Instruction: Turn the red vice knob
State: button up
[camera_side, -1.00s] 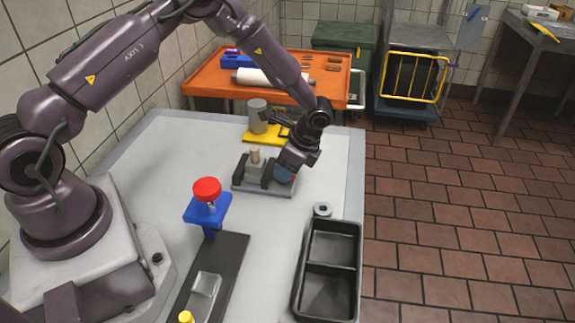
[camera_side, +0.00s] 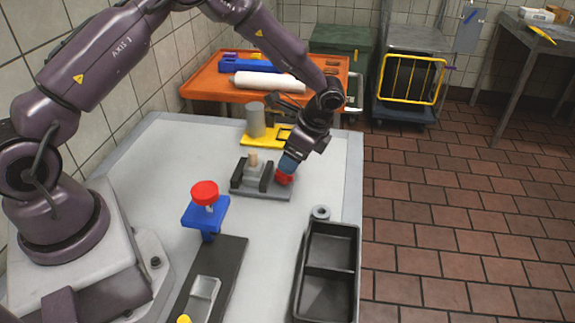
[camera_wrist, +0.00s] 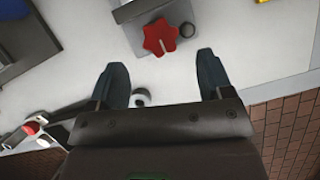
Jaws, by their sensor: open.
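The red vice knob (camera_side: 284,178) is on the right side of a small grey vice (camera_side: 262,190) on the grey table. In the wrist view the red knob (camera_wrist: 160,37) is star-shaped, beyond my fingertips and a little left of the middle between them. My gripper (camera_side: 288,163) is just above the knob in the side view, its blue fingers tilted down. In the wrist view my gripper (camera_wrist: 167,75) is open, with nothing between its two fingertips. The side view does not show clearly whether a finger touches the knob.
A blue stand with a red round top (camera_side: 205,192) stands left of the vice on the table. A black two-part tray (camera_side: 331,252) lies at front right. A yellow base with a grey cylinder (camera_side: 255,120) is behind the vice. Bare table lies between them.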

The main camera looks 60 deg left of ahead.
jog(key=v, duration=0.7)
jog(key=shift+r, duration=0.2)
jog(key=shift+w+d, duration=0.1)
jog(key=shift+d, duration=0.05)
jog(key=n+t+h, duration=0.2)
jog(key=n+h, duration=0.2)
jog(key=n, duration=0.2)
send_over(284, 177)
jog(key=w+a, duration=0.1)
notch_tip(284, 177, down, 12)
jog(key=shift+w+a+f, duration=0.1)
jog(key=shift+w+a, duration=0.05)
